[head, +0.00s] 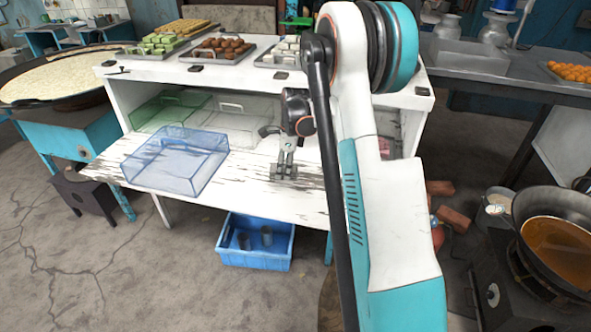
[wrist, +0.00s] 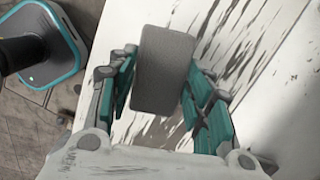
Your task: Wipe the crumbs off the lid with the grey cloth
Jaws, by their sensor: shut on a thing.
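My gripper (head: 284,172) points down over the white worn bench, right of the blue lid. In the wrist view my gripper (wrist: 162,88) has its fingers on either side of a grey block-shaped cloth (wrist: 163,70) and is shut on it. I cannot pick out the cloth clearly in the head view. A see-through blue lid (head: 172,165) lies on the bench's left part, apart from my gripper. A green lid (head: 165,112) and a clear lid (head: 235,118) are behind it, under the upper shelf. Crumbs are too small to make out on any lid.
The white bench (head: 250,198) has dark peeled patches and free room at its right front. The upper shelf holds trays of sweets (head: 222,50). A blue crate (head: 255,258) stands on the floor below. A pan of brown liquid (head: 560,245) is at the right.

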